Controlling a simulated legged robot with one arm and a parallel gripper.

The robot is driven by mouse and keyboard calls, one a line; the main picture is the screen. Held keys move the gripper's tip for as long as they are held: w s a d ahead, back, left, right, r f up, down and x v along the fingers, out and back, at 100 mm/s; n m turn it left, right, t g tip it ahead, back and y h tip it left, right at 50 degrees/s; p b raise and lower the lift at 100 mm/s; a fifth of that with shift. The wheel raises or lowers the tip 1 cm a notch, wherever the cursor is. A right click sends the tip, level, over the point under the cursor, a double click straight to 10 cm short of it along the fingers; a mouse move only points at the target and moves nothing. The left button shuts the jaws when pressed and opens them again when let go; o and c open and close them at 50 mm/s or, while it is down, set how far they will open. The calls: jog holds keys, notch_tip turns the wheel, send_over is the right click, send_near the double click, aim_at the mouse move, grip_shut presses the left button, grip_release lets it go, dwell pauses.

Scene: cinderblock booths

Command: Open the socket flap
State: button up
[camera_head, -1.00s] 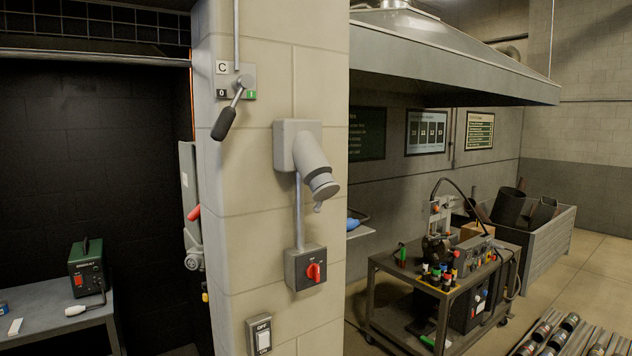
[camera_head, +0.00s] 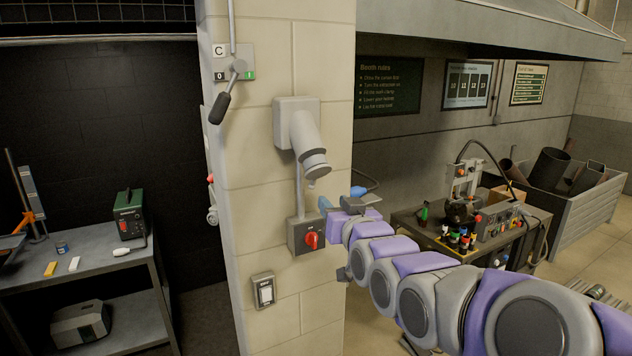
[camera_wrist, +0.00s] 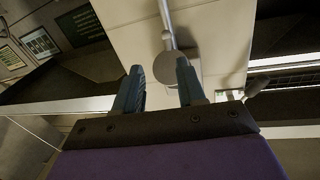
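A grey angled socket (camera_head: 300,125) is mounted on the block pillar, pointing down and to the right. Its round flap (camera_head: 315,166) covers the lower end, with a small tab beneath it. My gripper (camera_head: 342,203) is below and slightly right of the flap, apart from it, in the head view. In the wrist view my gripper (camera_wrist: 159,72) has its two blue fingers spread with nothing held between them. The grey disc of the flap (camera_wrist: 172,70) shows beyond the fingers, nearer the right one, which overlaps it.
A red rotary switch (camera_head: 310,239) sits below the socket, joined by a conduit. A lever switch (camera_head: 232,85) is up left, and a rocker switch (camera_head: 264,291) is low on the pillar. A cart (camera_head: 470,225) with tools stands right. A hood overhangs at upper right.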

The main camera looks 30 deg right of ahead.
aim_at(314, 185)
jog(key=shift+w+p, duration=1.2)
jog(key=shift+w, duration=5.2)
jog(key=c, duration=0.3)
jog(key=shift+d, duration=0.4)
jog(key=c, duration=0.3)
jog(key=shift+a, duration=0.1)
grip_shut()
jog(key=shift+r, duration=0.1)
